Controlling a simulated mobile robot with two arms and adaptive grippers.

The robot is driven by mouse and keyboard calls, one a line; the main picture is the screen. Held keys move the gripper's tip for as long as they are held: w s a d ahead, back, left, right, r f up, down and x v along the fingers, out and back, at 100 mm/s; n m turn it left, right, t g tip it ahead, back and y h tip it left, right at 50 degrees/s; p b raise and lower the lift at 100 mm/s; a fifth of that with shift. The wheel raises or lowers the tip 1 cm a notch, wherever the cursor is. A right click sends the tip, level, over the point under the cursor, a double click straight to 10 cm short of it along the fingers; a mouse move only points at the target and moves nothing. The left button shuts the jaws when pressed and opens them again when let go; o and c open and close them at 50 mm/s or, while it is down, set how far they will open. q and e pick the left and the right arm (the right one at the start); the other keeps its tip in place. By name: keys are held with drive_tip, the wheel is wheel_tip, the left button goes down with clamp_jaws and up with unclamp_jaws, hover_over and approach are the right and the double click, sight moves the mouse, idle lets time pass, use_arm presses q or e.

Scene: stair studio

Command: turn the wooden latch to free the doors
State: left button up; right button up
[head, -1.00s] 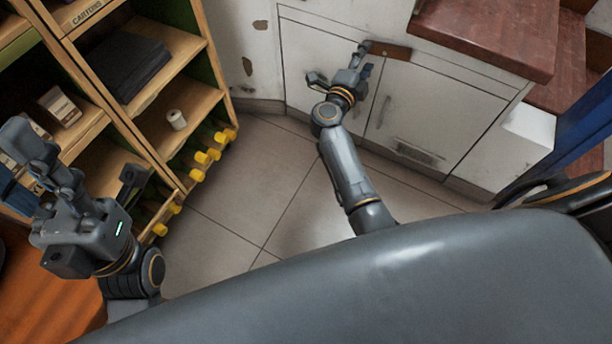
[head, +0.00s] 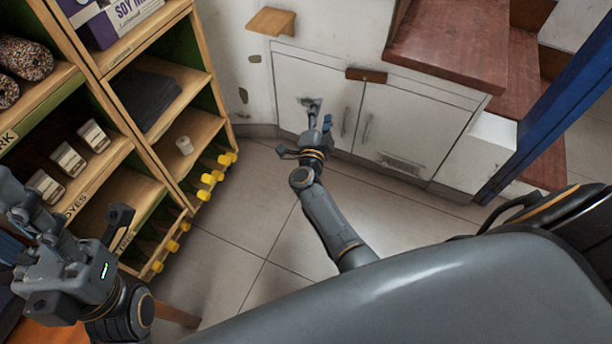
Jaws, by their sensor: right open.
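The wooden latch (head: 366,75) is a small dark brown bar at the top of the white cupboard doors. It lies roughly level, across the top of the seam between the left door (head: 308,85) and the right door (head: 410,120). Both doors look closed. My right gripper (head: 306,128) is in front of the left door, below and left of the latch and apart from it. Its fingers are spread and empty. My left gripper (head: 72,222) is at the far left in front of the shelves, its fingers apart with nothing seen between them.
A wooden shelf unit (head: 160,170) with boxes and yellow-ended items stands at left. A small wooden ledge (head: 271,21) juts from the wall. Red-brown stair treads (head: 450,45) and a blue post (head: 550,110) are at right. The tiled floor (head: 235,215) is open.

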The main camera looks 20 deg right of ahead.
drive_tip(key=s+a+f+n+g+y+p, duration=0.2)
drive_tip(key=s+a+f+n+y+p, duration=0.7)
drive_tip(key=s+n+p, duration=0.3)
drive_tip(key=shift+s+a+f+n+y+p, duration=0.35)
drive_tip(key=shift+a+n+p, duration=0.25)
drive_tip(key=shift+a+p, duration=0.2)
drive_tip(key=shift+w, duration=0.1)
